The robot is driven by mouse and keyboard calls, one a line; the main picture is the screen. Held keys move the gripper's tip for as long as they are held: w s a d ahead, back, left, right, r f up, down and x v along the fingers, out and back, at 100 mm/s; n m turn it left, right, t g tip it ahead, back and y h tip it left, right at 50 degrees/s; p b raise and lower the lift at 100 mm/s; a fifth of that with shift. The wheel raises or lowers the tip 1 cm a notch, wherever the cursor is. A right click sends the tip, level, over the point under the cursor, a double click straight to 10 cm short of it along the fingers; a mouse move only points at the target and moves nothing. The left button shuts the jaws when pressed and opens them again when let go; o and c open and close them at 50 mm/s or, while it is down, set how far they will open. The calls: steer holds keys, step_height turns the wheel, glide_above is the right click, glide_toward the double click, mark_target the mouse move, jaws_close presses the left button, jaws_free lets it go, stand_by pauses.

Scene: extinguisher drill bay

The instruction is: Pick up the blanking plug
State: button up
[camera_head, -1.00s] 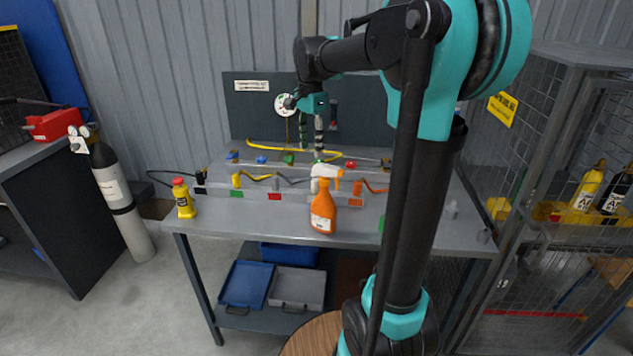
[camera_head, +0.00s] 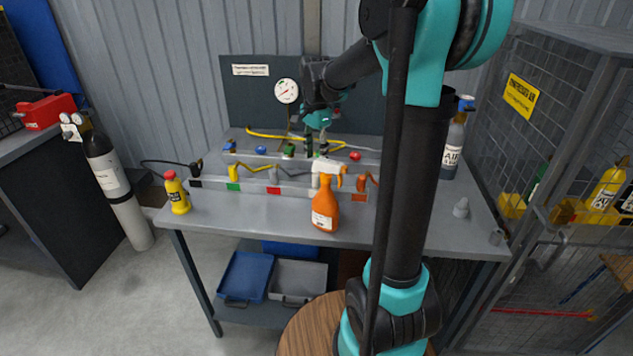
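Small coloured fittings sit on the raised rear ledge of the bench: a blue one (camera_head: 260,150), a green one (camera_head: 289,151) and a red one (camera_head: 355,156). I cannot tell which small part is the blanking plug. My gripper (camera_head: 316,150) points down at this ledge, between the green and red fittings. Its two dark fingers are apart, so it looks open. Anything between the fingertips is too small to make out. An orange spray bottle (camera_head: 325,207) with a white head stands in front of the ledge and partly covers the area below the gripper.
A yellow bottle (camera_head: 177,193) stands at the bench's left. Bent yellow, grey and orange fittings line the front rail (camera_head: 208,184). A mesh cage (camera_head: 545,150) stands beside the bench.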

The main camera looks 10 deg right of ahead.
mark_target(316, 175)
steer(key=shift+f, duration=3.8)
steer(key=shift+c, duration=0.4)
jaws_close()
